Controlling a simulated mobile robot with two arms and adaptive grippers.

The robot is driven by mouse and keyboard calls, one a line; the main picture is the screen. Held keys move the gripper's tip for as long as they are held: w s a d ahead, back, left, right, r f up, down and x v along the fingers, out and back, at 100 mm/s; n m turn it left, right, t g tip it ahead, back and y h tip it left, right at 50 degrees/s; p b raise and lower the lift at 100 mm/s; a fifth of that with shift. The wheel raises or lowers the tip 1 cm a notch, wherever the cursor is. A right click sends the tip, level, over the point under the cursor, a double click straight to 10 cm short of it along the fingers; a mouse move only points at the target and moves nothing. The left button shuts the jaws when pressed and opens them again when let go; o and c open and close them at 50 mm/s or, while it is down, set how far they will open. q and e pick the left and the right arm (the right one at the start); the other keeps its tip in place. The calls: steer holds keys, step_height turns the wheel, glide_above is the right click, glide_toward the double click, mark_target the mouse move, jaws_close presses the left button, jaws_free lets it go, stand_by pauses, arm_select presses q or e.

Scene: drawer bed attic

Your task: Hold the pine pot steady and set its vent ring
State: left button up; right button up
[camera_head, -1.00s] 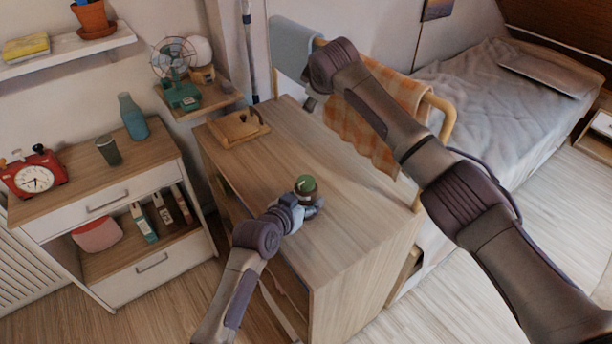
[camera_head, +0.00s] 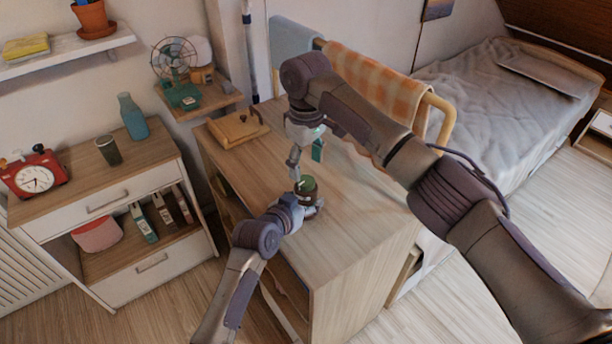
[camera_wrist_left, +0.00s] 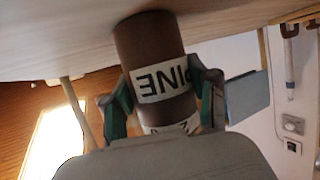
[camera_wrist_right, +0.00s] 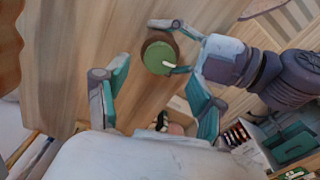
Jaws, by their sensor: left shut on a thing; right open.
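The pine pot (camera_head: 305,196) is a small brown cylinder with a green top, upright on the wooden desk. Its white label (camera_wrist_left: 163,84) reads PINE, upside down in the left wrist view. My left gripper (camera_head: 304,208) is shut around the pot's sides. The green vent ring (camera_wrist_right: 158,58) on top carries a pale mark, seen in the right wrist view. My right gripper (camera_head: 306,160) is open and empty above the pot, fingers pointing down. In the right wrist view, the pot top lies beyond and between its spread fingers.
The desk (camera_head: 350,225) is bare around the pot. A wooden tray (camera_head: 238,128) sits at its back left. A rail with an orange checked cloth (camera_head: 370,85) stands behind the desk. A small fan (camera_head: 175,70) is on a shelf at left.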

mark_target(306, 180)
steer(key=shift+f, duration=2.3)
steer(key=shift+c, duration=0.2)
steer(key=c, duration=1.1)
steer(key=shift+n, duration=0.3)
steer(key=n, duration=0.3)
steer(key=shift+n, duration=2)
